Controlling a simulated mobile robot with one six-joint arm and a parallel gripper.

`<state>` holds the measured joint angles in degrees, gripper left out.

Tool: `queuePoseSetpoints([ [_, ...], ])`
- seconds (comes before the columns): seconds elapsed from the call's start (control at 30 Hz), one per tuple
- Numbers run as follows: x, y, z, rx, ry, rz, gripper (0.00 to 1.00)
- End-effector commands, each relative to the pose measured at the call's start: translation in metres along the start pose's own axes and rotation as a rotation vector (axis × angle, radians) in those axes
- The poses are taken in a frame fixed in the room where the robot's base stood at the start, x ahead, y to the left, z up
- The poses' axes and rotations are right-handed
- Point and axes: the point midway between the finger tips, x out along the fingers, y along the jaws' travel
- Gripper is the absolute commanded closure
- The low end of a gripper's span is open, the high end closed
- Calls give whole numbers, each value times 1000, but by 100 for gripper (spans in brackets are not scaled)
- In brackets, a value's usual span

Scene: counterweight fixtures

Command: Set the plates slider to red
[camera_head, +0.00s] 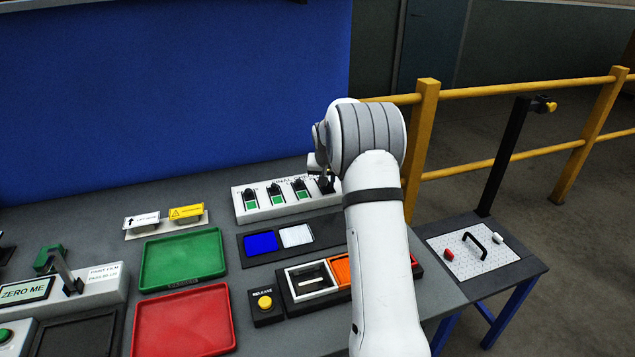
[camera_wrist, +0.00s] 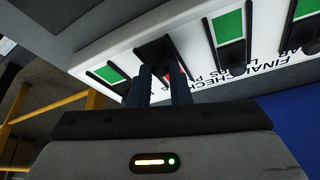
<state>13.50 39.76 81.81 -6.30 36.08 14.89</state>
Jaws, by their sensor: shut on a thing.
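The white check panel (camera_head: 290,196) carries a row of sliders. My gripper (camera_head: 325,182) is at the panel's right part, partly hidden by my arm. In the wrist view the panel is upside down. My gripper (camera_wrist: 164,85) is shut on a black slider knob (camera_wrist: 155,48). A small red patch (camera_wrist: 175,76) shows beside that knob, close to the fingers. Green sliders lie on either side, one at left (camera_wrist: 105,72) and one at right (camera_wrist: 228,26). The held slider's label is not readable.
A green tray (camera_head: 183,258) and a red tray (camera_head: 183,320) lie on the grey bench at left. A black strip with blue and white plates (camera_head: 278,239) lies in front of the panel. A yellow railing (camera_head: 424,140) stands behind at right.

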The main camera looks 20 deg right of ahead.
Motion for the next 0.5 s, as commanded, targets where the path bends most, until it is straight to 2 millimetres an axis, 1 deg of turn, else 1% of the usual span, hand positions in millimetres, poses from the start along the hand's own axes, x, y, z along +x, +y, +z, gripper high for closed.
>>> queuePoseSetpoints([
  [0.03,1,2,3,0,-10,5,100],
  [0.13,1,0,3,-5,-11,4,100],
  [0.17,1,-1,3,-7,-11,4,82],
  [0.4,1,-6,3,-14,-9,2,63],
  [0.5,0,-7,3,-16,-8,1,61],
])
